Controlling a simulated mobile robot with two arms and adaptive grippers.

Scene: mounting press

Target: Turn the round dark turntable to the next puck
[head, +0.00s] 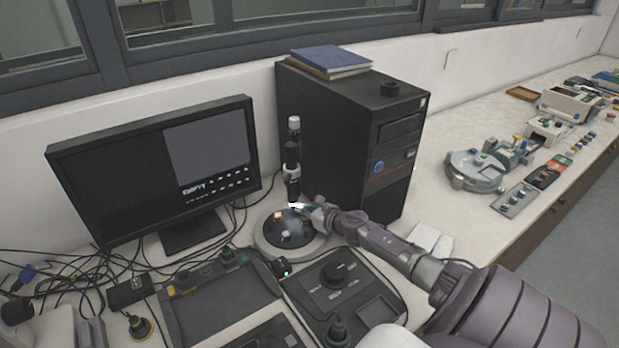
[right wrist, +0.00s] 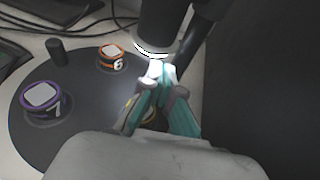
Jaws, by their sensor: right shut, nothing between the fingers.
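The round dark turntable (head: 270,228) sits in a pale round base in front of the black computer tower. In the right wrist view the turntable (right wrist: 72,75) carries a purple-ringed puck marked 7 (right wrist: 42,100) at the left and an orange-ringed puck marked 6 (right wrist: 111,57) further back. My right gripper (head: 312,212) reaches over the turntable's right side. In the right wrist view its fingers (right wrist: 160,80) are closed together and empty, just below the microscope tube (right wrist: 158,25). Part of another puck shows behind the fingers. My left gripper is not in view.
The microscope (head: 291,165) stands over the turntable. A small dark peg (right wrist: 57,51) stands up from the turntable. The computer tower (head: 340,140) is close behind, and the monitor (head: 150,170) is at left. Control consoles (head: 345,290) lie in front.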

